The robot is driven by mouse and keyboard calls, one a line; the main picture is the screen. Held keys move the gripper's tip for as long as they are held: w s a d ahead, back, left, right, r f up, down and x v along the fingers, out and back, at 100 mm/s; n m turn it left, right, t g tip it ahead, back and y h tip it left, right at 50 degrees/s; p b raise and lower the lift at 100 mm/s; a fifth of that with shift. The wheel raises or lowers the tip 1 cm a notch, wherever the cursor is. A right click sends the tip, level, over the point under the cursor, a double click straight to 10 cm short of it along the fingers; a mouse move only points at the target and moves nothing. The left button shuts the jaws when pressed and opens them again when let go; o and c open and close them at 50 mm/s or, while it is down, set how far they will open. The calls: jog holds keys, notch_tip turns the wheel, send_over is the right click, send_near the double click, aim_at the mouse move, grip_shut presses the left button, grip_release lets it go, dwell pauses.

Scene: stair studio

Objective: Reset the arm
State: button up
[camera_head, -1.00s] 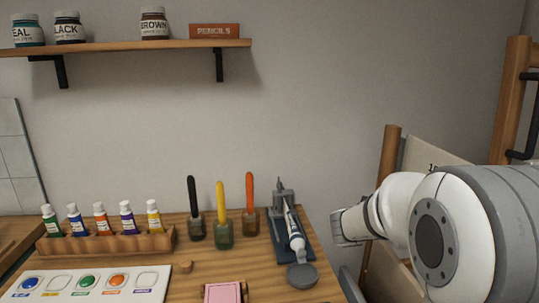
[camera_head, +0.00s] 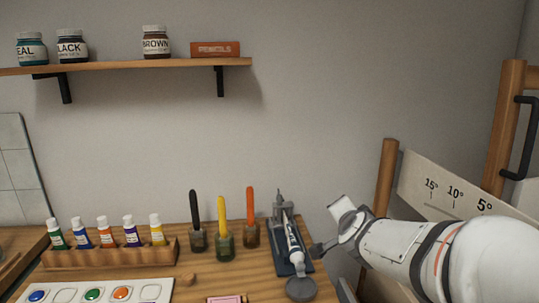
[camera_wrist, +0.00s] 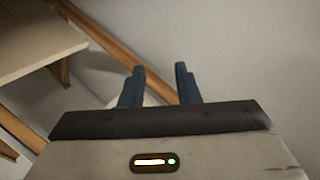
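My arm reaches in from the right in the head view, and my gripper (camera_head: 332,228) is at the right edge of the wooden table (camera_head: 210,262), beside the grey stand that holds a paint tube. In the wrist view my gripper (camera_wrist: 160,84) shows two dark blue fingers with a clear gap between them. Nothing is between the fingers. Behind them are a pale wall and wooden rails.
A stand with a paint tube (camera_head: 293,241) is close to my gripper. Brush jars (camera_head: 224,241), a tube rack (camera_head: 110,254) and a palette (camera_head: 68,294) are on the table. A wooden frame with an angle-marked board (camera_head: 450,190) stands behind my arm. A shelf (camera_head: 130,65) holds jars.

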jog(key=s+a+f+n+g+p, duration=0.1)
jog(key=s+f+n+g, duration=0.1)
jog(key=s, duration=0.5)
jog(key=s+a+f+n+g+y+p, duration=0.1)
jog(key=s+f+n+g, duration=0.1)
jog(key=s+n+g, duration=0.3)
jog(key=s+f+n+g+p, duration=0.1)
jog(key=s+f+n+g, duration=0.1)
jog(key=s, duration=0.9)
jog(key=n+g, duration=0.1)
jog(key=n, duration=0.1)
jog(key=shift+s+a+f+n+y, duration=0.15)
jog(key=shift+a+f+n+y, duration=0.15)
jog(key=shift+a+n+y, duration=0.1)
jog(key=shift+s, duration=0.1)
